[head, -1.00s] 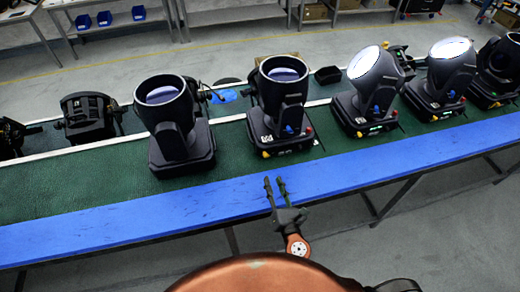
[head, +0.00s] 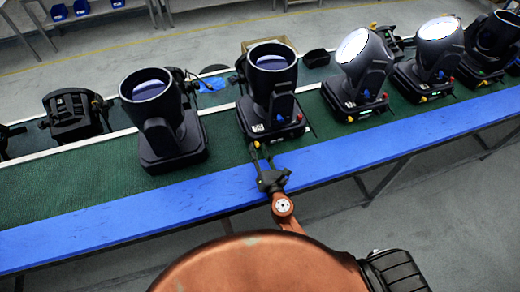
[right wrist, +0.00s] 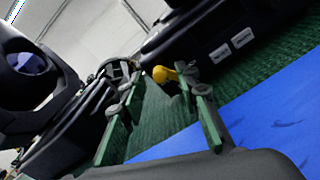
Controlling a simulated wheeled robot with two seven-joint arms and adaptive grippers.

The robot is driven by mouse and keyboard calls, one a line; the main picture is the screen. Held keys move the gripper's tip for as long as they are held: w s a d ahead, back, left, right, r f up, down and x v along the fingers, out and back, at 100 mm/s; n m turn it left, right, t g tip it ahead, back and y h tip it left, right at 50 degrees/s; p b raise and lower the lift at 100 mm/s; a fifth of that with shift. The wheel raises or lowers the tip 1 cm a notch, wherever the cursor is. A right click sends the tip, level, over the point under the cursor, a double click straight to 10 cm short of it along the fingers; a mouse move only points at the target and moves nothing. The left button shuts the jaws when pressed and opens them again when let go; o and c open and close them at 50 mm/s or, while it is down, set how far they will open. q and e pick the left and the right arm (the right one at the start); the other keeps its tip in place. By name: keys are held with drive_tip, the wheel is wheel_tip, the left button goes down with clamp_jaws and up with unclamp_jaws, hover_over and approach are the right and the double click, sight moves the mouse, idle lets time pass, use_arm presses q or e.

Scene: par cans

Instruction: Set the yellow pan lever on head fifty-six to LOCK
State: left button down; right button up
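A black par can head (head: 272,85) stands on its base on the green belt, in front of my right arm. Its number cannot be read. A yellow lever (right wrist: 163,75) sticks out at the near corner of a black base (right wrist: 205,35) with two white labels; it also shows small in the head view (head: 256,144). My right gripper (right wrist: 160,85) is open, its green-edged fingers apart, with the yellow lever between the fingertips. I cannot tell whether they touch it. In the head view the right gripper (head: 263,154) reaches over the blue edge. My left gripper is not in view.
Another black head (head: 158,115) stands to the left, and several more heads, two with lit lenses (head: 352,45), stand to the right. A blue rail (head: 130,215) runs along the belt's front.

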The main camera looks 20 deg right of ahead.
drive_tip(key=shift+c, duration=0.8)
drive_tip(key=c, duration=0.6)
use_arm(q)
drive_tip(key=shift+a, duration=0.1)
use_arm(e)
clamp_jaws()
